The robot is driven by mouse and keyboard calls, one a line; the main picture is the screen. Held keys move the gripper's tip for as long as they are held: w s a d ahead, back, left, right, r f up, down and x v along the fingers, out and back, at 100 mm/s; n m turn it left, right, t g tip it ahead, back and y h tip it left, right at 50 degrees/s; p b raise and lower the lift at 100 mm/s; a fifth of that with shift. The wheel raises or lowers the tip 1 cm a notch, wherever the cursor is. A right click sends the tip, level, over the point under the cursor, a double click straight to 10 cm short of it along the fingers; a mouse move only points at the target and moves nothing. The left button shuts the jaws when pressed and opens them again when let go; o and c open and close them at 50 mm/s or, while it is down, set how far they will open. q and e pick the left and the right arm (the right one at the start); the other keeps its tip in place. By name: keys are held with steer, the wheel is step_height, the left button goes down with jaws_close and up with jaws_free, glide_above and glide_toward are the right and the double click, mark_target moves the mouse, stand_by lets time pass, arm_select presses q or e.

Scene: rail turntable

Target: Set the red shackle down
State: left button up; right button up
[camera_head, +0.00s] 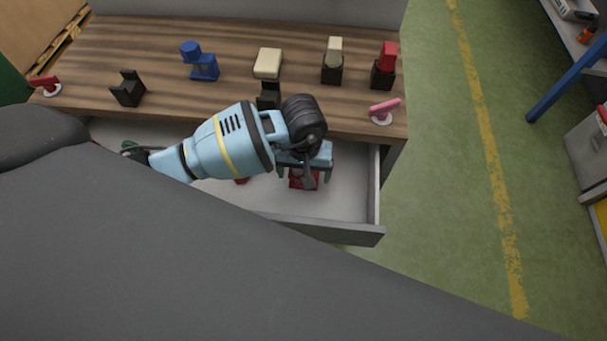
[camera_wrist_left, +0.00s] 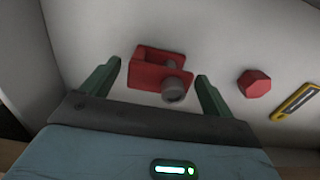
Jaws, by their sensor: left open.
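The red shackle (camera_head: 304,182), a U-shaped piece with a grey pin, lies on the light floor of the open drawer (camera_head: 345,232). My left gripper (camera_head: 305,174) is over it, partly hiding it in the head view. In the left wrist view the shackle (camera_wrist_left: 150,76) sits between the two spread green fingers of my left gripper (camera_wrist_left: 158,70). There is a gap on the left side; the right finger is close to it, and I cannot tell whether they touch. My right gripper is not in view.
A red hexagonal piece (camera_wrist_left: 255,83) and a yellow-edged dark item (camera_wrist_left: 295,101) lie right of the shackle in the wrist view. The wooden worktop (camera_head: 225,95) above holds several blocks and holders.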

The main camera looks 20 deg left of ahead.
mark_target(303, 174)
arm_select(q)
step_height(303, 174, up, 10)
steer(key=shift+f, duration=0.2)
steer(key=shift+s, duration=0.1)
stand_by(0.3)
